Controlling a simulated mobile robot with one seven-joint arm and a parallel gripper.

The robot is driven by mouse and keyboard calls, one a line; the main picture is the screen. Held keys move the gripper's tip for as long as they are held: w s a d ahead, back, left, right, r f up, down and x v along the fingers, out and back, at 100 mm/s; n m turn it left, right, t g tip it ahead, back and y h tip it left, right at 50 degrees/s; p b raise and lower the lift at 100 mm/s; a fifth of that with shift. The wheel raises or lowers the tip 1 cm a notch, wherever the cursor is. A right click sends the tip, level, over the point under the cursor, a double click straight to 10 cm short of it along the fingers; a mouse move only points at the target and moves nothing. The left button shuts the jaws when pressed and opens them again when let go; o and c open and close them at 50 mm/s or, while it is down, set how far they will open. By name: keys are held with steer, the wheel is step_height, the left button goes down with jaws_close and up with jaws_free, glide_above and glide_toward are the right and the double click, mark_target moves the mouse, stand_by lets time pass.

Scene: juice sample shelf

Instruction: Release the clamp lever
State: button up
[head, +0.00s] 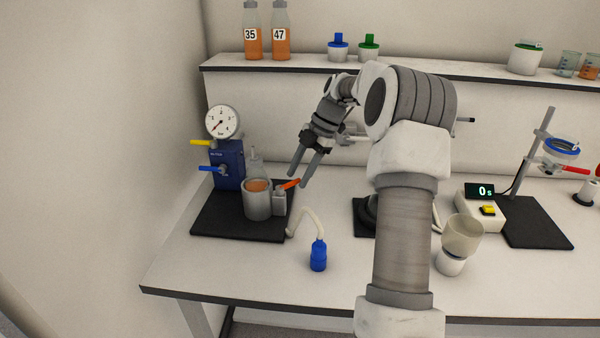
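The clamp lever (289,184) is an orange-red handle on the right side of a grey cylindrical holder (257,205). The holder contains something orange-brown and stands on a black mat (217,222) at the left of the bench. The lever points up to the right. My gripper (298,179) is open, with its two dark fingers pointing down to the left. The fingers appear close to the lever, one on each side of it in the picture. I cannot tell whether they touch it.
A blue unit (227,168) with a pressure gauge (222,122) stands behind the holder. A blue-capped tube end (318,255) stands on the bench front. A timer (480,205), a beige cup (462,236) and a stand (537,150) are at right. The bench's front left is clear.

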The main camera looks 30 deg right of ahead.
steer(key=p+v, duration=0.3)
steer(key=v, duration=1.4)
steer(key=shift+r+p, duration=0.2)
steer(key=shift+p, duration=0.15)
steer(key=shift+d+r, duration=0.1)
